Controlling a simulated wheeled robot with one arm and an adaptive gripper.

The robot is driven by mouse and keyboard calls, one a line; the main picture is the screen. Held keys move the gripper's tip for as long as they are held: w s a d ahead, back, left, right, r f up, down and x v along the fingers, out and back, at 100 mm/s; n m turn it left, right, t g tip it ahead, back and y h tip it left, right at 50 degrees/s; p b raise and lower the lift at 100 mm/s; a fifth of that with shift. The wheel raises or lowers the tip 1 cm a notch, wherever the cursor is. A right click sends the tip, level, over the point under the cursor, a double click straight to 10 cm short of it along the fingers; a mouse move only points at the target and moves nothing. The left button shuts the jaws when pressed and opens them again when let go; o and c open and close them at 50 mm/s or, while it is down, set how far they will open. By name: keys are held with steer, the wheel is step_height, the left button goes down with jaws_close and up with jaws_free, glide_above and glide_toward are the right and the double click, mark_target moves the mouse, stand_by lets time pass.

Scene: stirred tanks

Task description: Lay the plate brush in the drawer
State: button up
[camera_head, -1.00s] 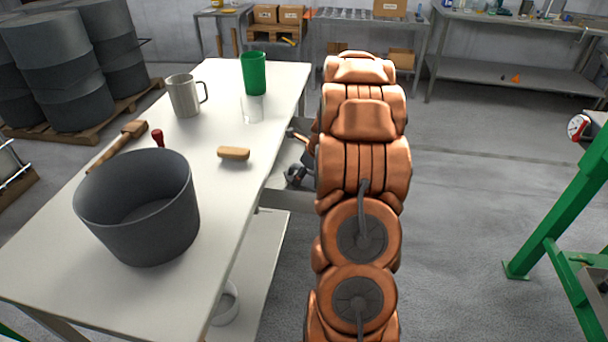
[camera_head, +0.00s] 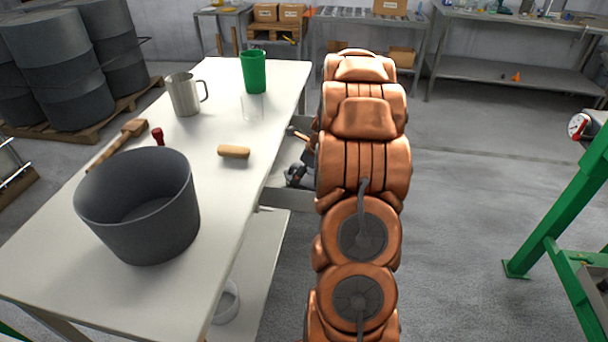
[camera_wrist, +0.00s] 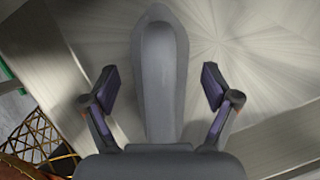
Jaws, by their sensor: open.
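A small tan wooden block (camera_head: 234,152) lies on the white table; it may be the plate brush, but no bristles show. A longer wooden-handled tool (camera_head: 118,144) lies at the table's left edge; I cannot tell its kind. A grey metal drawer (camera_head: 284,160) appears to stand out from under the table's right side, partly hidden by my arm. My gripper (camera_head: 296,174) is beside it, below the tabletop. In the wrist view my gripper (camera_wrist: 160,92) is open, its fingers apart on either side of a rounded grey bar (camera_wrist: 160,75) in front of brushed metal.
A large dark pot (camera_head: 140,215) stands on the near table. A steel mug (camera_head: 184,96), a green cup (camera_head: 254,72), a clear glass (camera_head: 252,107) and a red-knobbed thing (camera_head: 158,137) stand farther back. A green frame (camera_head: 560,215) is at right. Floor between is clear.

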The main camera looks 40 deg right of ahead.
steer(key=v, duration=1.2)
steer(key=shift+b, duration=0.3)
steer(key=s+a+r+n+g+y, duration=0.1)
steer(key=s+a+r+n+g, duration=0.15)
steer(key=a+n, duration=0.85)
steer(key=s+a+r+n+g, duration=0.1)
steer(key=s+a+n, duration=0.4)
steer(key=a, duration=1.1)
steer(key=s+a+f+n+g+h, duration=0.1)
steer(key=s+a+n, duration=0.4)
steer(key=s+n, duration=0.3)
steer(key=s+a+f+n+g+h, duration=0.1)
steer(key=s+a+n, duration=0.4)
steer(key=s+n, duration=0.4)
steer(key=shift+s+a+n+g, duration=0.3)
steer(key=shift+s+a+g, duration=0.1)
steer(key=shift+s, duration=0.25)
